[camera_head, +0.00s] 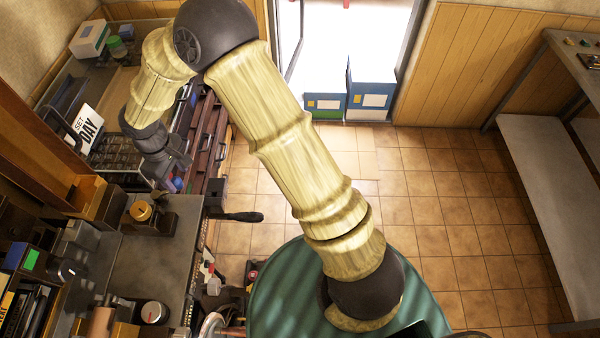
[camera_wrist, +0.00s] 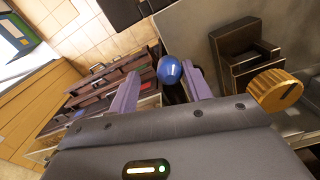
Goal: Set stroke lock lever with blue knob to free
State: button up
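The blue knob (camera_wrist: 170,70) of the stroke lock lever shows in the wrist view between my two finger tips, closer to the right finger. I cannot tell whether a finger touches it. My gripper (camera_wrist: 160,72) has its fingers spread apart. In the head view the blue knob (camera_head: 178,183) is a small blue spot just below my gripper (camera_head: 176,170), at the front edge of the bench. The lever's arm is mostly hidden behind the knob and fingers, and no free or locked marking is readable.
A ribbed brass knob (camera_wrist: 275,92) and a dark block (camera_wrist: 243,55) stand right of the fingers. In the head view a black-handled lever (camera_head: 240,216) sticks out from the bench front. Red-brown drawers (camera_head: 208,135) lie behind. The tiled floor (camera_head: 440,190) is clear.

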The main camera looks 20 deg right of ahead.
notch_tip(320, 180, up, 17)
jog(key=b, duration=0.4)
jog(key=s+d+f+m+t+b, duration=0.1)
jog(key=s+d+f+m+b, duration=0.1)
jog(key=d, duration=0.7)
jog(key=s+d+f+m+b, duration=0.3)
jog(key=s+d+f+m, duration=0.2)
jog(key=d+f, duration=0.4)
jog(key=s+d+f+m+t+b, duration=0.1)
jog(key=s+d+f, duration=0.4)
jog(key=d, duration=0.5)
jog(key=f+m+b, duration=0.1)
jog(key=m, duration=0.1)
jog(key=shift+s+m+t+b, duration=0.2)
jog(key=shift+m+t+b, duration=0.1)
jog(key=shift+m+b, duration=0.1)
jog(key=shift+s, duration=0.1)
grip_shut()
jog(key=shift+a, duration=0.1)
